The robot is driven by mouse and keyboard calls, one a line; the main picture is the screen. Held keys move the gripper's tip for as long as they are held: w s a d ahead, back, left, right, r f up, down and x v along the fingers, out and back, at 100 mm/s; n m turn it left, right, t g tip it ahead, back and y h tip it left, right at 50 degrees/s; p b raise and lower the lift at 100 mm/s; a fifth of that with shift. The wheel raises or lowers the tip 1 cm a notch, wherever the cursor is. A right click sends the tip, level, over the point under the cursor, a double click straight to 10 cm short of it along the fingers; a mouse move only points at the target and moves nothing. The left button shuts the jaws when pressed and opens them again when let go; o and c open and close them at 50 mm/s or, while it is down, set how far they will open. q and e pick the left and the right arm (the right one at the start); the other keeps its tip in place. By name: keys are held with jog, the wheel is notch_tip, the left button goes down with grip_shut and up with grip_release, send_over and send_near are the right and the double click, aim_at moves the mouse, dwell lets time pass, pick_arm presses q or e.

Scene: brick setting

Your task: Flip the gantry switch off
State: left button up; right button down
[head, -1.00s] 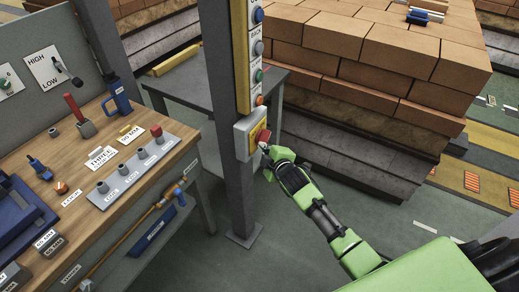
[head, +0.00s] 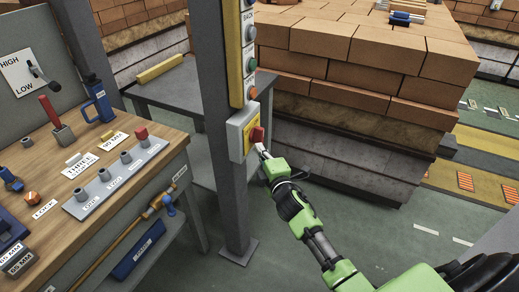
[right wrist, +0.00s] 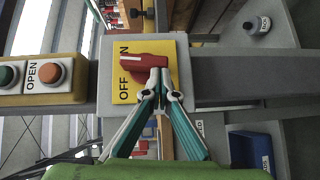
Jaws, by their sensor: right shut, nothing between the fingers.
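The gantry switch is a red handle (head: 257,135) on a yellow plate in a grey box on the post. In the right wrist view the red handle (right wrist: 145,64) lies across the plate, its marked end between the OFF and partly covered ON lettering. My right gripper (head: 261,149) is just below and in front of the handle. In the right wrist view its closed fingertips (right wrist: 161,82) meet at the handle's thick end, holding nothing. They overlap the handle there; I cannot tell whether they touch. My left gripper is not in view.
Colored buttons (head: 250,65) line the yellow panel above the switch. The grey post (head: 222,120) stands directly behind it. A workbench (head: 150,175) with tools is at left, a low grey table (head: 170,98) behind the post, and a brick stack (head: 350,60) at right.

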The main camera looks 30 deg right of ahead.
jog(key=shift+w+d+f+b, duration=0.75)
jog(key=shift+d+f, duration=0.15)
jog(key=shift+f, duration=0.15)
jog(key=shift+w+d, duration=0.1)
jog(key=shift+d, duration=0.05)
dwell(0.5)
jog(key=s+a, duration=0.1)
jog(key=s, duration=1.1)
jog(key=shift+a+r, duration=0.2)
jog(key=shift+r, duration=0.2)
